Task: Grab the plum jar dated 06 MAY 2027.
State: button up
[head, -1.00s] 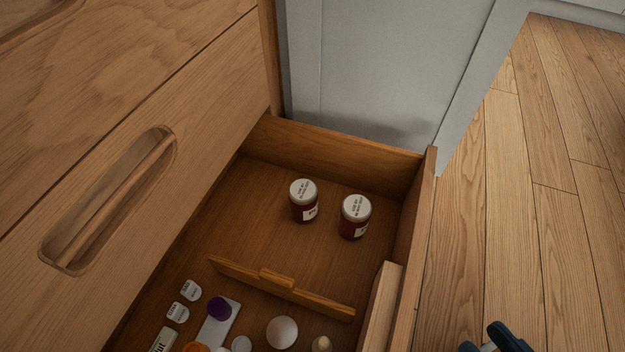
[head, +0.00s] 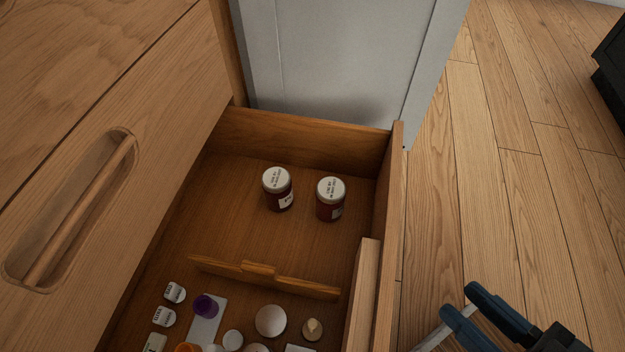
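Two dark red jars with white lids stand upright in the far part of an open wooden drawer (head: 385,215). The left jar (head: 278,199) and the right jar (head: 330,209) both have printing on the lid and a pale label on the side. The dates and the word plum are too small to read, so I cannot tell which jar is which. My gripper (head: 457,304) is at the lower right, outside the drawer over the floor. Its two blue fingers are apart with nothing between them.
A low wooden divider (head: 262,279) crosses the drawer. In front of it lie several small items, among them a purple-topped piece (head: 205,306) and a white round one (head: 271,321). A grey panel (head: 335,60) stands behind the drawer.

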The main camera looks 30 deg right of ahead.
aim_at(330, 193)
jog(key=i+l+u, duration=0.1)
jog(key=l, duration=0.3)
jog(key=i+l+u, duration=0.1)
jog(key=l, duration=0.35)
jog(key=i+l+u, duration=0.1)
jog(key=i+l, duration=0.15)
jog(key=l, duration=0.2)
jog(key=i+l+u, duration=0.1)
jog(key=l, duration=0.35)
jog(key=k+l+u, duration=0.1)
jog(key=u, duration=1.45)
